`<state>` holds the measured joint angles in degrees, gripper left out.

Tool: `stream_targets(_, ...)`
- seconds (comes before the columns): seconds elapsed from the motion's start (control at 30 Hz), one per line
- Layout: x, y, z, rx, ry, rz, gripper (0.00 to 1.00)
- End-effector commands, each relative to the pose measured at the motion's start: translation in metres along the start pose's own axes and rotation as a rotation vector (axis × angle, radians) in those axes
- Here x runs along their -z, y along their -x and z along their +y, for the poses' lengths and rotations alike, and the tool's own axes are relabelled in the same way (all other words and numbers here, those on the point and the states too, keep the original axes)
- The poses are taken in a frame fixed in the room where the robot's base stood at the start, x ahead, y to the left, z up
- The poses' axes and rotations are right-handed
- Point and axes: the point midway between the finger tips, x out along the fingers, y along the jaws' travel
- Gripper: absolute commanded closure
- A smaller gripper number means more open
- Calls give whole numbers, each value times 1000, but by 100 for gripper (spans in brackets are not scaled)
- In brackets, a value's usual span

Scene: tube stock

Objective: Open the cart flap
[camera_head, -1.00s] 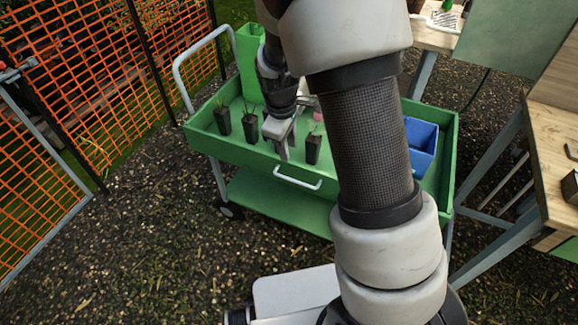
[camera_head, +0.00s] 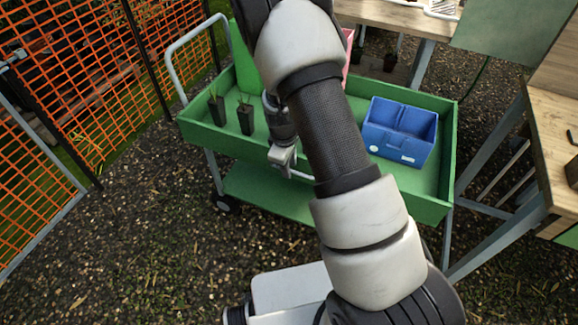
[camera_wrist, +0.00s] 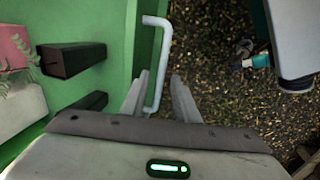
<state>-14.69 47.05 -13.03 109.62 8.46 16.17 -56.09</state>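The green cart's front flap (camera_head: 222,145) stands upright along its near side. Its pale bar handle (camera_head: 301,175) is partly hidden by my gripper (camera_head: 288,165) in the head view. In the wrist view, the handle (camera_wrist: 164,50) runs outside the green flap wall (camera_wrist: 128,30). My gripper (camera_wrist: 158,80) is open, with one finger on each side of the handle's lower part. No clear contact between fingers and handle shows.
A blue crate (camera_head: 400,135) and dark plant pots (camera_head: 246,118) stand in the cart. Wooden tables stand behind and at right (camera_head: 555,130). Orange mesh fencing (camera_head: 80,80) is at left.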

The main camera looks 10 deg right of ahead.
Motion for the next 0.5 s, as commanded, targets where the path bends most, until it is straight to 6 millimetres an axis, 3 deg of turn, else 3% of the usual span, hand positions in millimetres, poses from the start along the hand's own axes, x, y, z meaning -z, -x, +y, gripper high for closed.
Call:
stream_targets(0.23, 0, -1, 0, 0, 0, 0, 72)
stream_targets(0.4, 0, 0, 0, 0, 0, 0, 99)
stream_targets(0.5, 0, 0, 0, 0, 0, 0, 100)
